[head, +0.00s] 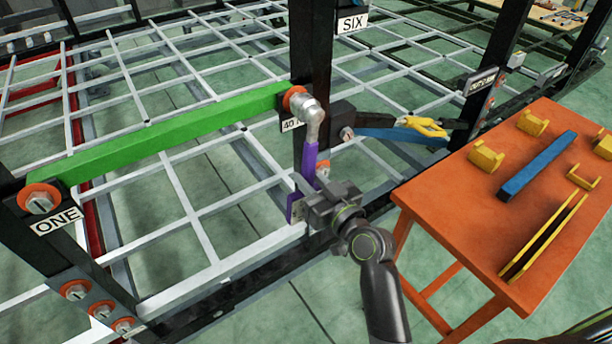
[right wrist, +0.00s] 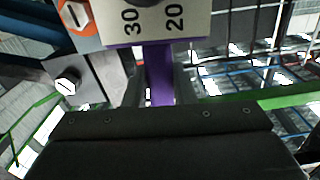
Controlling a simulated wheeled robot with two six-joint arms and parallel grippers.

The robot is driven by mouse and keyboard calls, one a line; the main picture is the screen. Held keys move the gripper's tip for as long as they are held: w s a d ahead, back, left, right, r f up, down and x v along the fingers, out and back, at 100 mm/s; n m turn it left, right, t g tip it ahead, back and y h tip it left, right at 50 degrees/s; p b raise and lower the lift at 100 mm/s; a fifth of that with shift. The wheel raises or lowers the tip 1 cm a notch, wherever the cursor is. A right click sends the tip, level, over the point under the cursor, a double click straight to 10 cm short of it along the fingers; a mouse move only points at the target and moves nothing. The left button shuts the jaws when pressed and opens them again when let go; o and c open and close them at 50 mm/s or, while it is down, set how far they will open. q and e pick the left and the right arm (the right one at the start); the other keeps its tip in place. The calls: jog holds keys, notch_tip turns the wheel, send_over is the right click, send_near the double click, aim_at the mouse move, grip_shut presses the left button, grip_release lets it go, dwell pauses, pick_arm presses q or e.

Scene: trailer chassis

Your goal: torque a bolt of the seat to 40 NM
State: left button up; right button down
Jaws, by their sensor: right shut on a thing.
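The torque wrench has a purple handle (head: 310,165) and a silver head (head: 312,112). The handle hangs down nearly upright. A white label (head: 291,125) reading "40" is partly hidden beside the wrench. My right gripper (head: 315,203) is shut on the lower handle. The purple handle (right wrist: 159,75) also shows in the right wrist view, below a plate (right wrist: 155,22) marked 30 and 20. My left gripper is out of view.
An orange table (head: 450,215) at right holds yellow brackets (head: 486,156) and a blue bar (head: 537,165). A blue bar and yellow part (head: 425,126) are at the frame behind my gripper. Posts labelled ONE (head: 57,220) and SIX (head: 352,23) stand around the white grid.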

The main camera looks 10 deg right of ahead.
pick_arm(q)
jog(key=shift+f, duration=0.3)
pick_arm(e)
jog(key=shift+v, duration=2.3)
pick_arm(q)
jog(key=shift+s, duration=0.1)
pick_arm(e)
jog(key=shift+s, duration=0.1)
